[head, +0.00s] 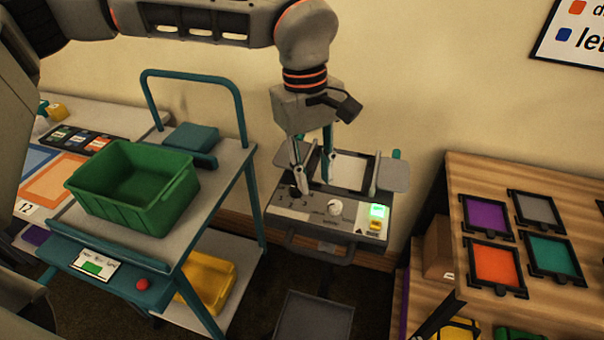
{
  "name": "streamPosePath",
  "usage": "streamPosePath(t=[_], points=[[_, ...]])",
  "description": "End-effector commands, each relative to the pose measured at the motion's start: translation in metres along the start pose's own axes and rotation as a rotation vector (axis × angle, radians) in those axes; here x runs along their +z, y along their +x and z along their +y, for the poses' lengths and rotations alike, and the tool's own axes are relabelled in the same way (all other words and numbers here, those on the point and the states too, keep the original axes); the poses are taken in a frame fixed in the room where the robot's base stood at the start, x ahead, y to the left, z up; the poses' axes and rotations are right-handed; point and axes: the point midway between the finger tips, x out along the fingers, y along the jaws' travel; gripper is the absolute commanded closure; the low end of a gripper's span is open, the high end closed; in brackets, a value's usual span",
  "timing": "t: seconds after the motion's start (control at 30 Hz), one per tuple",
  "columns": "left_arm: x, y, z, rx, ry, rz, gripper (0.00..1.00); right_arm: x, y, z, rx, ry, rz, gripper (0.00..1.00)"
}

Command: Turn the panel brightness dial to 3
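A grey control panel (353,220) stands against the wall in the middle of the head view. A dark dial (295,191) sits at its left, with small numbers printed below it. A white dial (335,207) sits to its right. The labels are too small to tell which dial is for brightness. My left gripper (315,187) points down over the panel's left part, its two fingers apart with nothing seen between them. One finger is at the dark dial and partly covers it; I cannot tell if they touch. My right gripper is not in view.
The panel also has a lit green display (378,211) and a yellow button (376,225). A teal cart with a green crate (120,205) stands left. A wooden shelf (480,167) with coloured framed tiles stands right. A dark grey bin (315,318) is on the floor.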

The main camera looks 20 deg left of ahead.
Motion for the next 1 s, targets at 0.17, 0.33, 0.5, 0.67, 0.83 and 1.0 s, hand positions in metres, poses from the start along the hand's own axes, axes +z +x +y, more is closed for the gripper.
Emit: streamPosePath(t=[0.17, 0.33, 0.5, 0.67, 0.83, 1.0], points=[[-0.038, -0.024, -0.016, -0.047, -0.032, 0.108, 0.74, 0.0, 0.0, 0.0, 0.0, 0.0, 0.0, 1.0], [-0.042, -0.014, -0.02, -0.056, -0.035, 0.116, 0.74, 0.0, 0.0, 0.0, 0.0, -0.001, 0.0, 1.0], [-0.045, 0.012, -0.021, -0.055, -0.034, 0.115, 0.74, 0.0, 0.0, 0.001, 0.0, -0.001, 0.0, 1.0], [-0.047, 0.035, -0.022, -0.055, -0.034, 0.114, 0.74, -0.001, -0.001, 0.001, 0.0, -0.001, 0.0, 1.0], [-0.048, 0.049, -0.022, -0.053, -0.035, 0.114, 0.74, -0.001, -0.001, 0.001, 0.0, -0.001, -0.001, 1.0], [-0.049, 0.052, -0.022, -0.052, -0.035, 0.114, 0.74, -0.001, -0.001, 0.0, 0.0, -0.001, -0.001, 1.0]])
